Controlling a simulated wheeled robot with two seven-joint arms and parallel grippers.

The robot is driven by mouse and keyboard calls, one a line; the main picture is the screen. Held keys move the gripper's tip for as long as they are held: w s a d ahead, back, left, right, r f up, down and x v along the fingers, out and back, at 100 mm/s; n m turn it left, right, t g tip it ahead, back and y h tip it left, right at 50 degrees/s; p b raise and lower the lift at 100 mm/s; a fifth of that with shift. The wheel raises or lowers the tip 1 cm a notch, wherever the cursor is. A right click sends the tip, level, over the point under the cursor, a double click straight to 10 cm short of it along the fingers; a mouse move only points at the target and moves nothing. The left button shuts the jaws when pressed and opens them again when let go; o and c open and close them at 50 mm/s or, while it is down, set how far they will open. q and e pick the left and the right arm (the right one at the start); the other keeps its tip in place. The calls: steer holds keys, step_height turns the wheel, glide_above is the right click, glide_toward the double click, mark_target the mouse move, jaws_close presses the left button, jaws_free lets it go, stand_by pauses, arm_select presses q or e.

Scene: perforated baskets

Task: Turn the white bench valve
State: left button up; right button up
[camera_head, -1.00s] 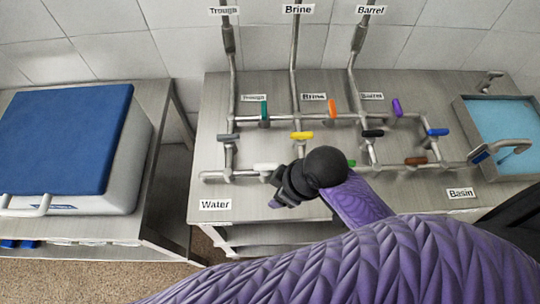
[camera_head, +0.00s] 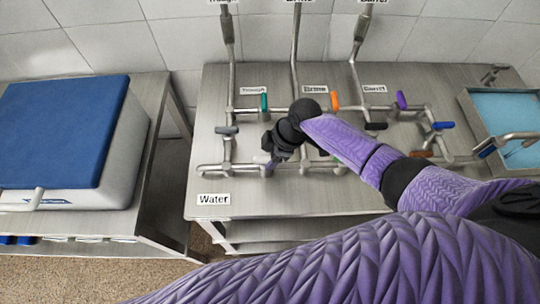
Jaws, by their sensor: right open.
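The white valve (camera_head: 260,159) is on the low front pipe of the bench, above the "Water" label. Its left end shows; the rest is hidden behind my right gripper. My left gripper is not in view.
Other valves sit close by: grey (camera_head: 227,130), teal (camera_head: 264,102), orange (camera_head: 334,101), black (camera_head: 376,126), purple (camera_head: 401,99) and blue (camera_head: 443,125). A blue-lidded cooler (camera_head: 62,130) stands on the left table. A water basin (camera_head: 505,115) is at right.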

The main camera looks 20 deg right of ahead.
steer(key=shift+a+f, duration=0.1)
steer(key=shift+f, duration=0.05)
jaws_close()
stand_by(0.4)
